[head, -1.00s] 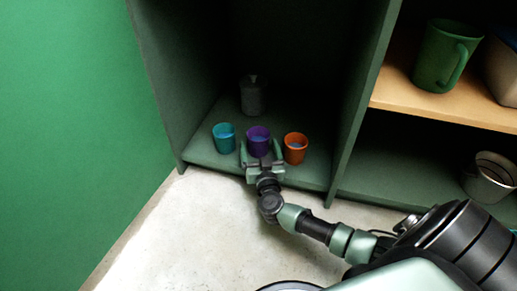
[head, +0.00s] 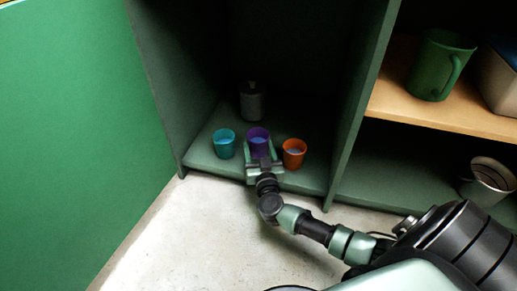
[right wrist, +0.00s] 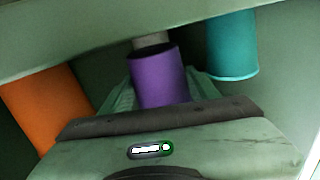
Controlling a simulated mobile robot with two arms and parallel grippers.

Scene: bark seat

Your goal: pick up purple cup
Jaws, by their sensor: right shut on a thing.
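The purple cup (head: 258,139) stands upright on the dark green bottom shelf of the cabinet, between two other cups. My right gripper (head: 259,153) is shut on the purple cup, with a finger on each side of it. In the right wrist view the purple cup (right wrist: 159,78) sits between the two green fingers (right wrist: 160,88). My left gripper is not in view.
A teal cup (head: 224,145) stands close on the left and an orange cup (head: 294,154) close on the right. A grey container (head: 252,104) stands behind. Cabinet walls bound both sides. A green mug (head: 438,68) and a striped cup (head: 489,179) are in the right compartments.

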